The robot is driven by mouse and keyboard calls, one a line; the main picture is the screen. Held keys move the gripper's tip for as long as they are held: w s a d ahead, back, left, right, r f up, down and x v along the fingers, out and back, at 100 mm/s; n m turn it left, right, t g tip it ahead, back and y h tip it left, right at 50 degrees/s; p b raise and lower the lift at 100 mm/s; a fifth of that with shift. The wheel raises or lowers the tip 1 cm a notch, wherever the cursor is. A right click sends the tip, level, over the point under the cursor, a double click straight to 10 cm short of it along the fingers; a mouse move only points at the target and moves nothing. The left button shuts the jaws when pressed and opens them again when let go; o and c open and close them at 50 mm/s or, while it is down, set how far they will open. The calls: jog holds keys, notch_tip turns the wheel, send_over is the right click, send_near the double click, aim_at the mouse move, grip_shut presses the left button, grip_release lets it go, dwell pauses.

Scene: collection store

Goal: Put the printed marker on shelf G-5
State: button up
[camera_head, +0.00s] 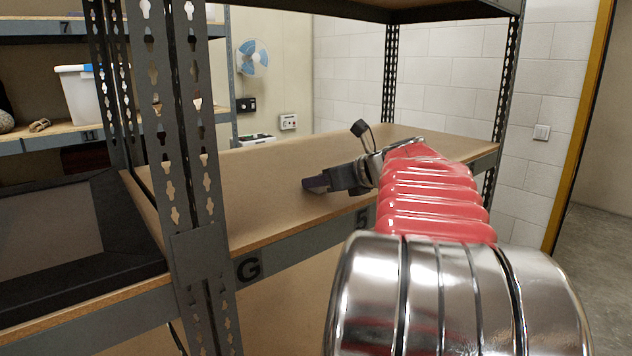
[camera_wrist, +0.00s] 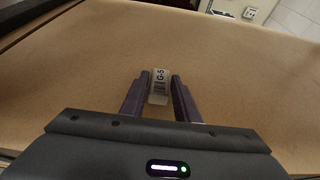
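The printed marker (camera_wrist: 160,85) is a small pale tag reading "G-5". In the wrist view it stands between my fingertips on or just over the brown board, with a narrow gap visible on each side. My gripper (camera_wrist: 161,80) is open around it. In the head view my gripper (camera_head: 317,184) is low over shelf G-5 (camera_head: 270,185), a brown board with "G" and "5" on its front edge. The marker cannot be made out in the head view. Whether it touches the board is hard to tell.
A perforated grey post (camera_head: 190,150) stands at the left front of the shelf. A dark framed panel (camera_head: 75,235) lies left of it. A white bin (camera_head: 82,95) is on the rear left shelving. The shelf board around my gripper is bare.

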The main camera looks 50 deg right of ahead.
jog(key=o, duration=0.3)
jog(key=shift+r, duration=0.15)
jog(key=v, duration=1.2)
dwell(0.4)
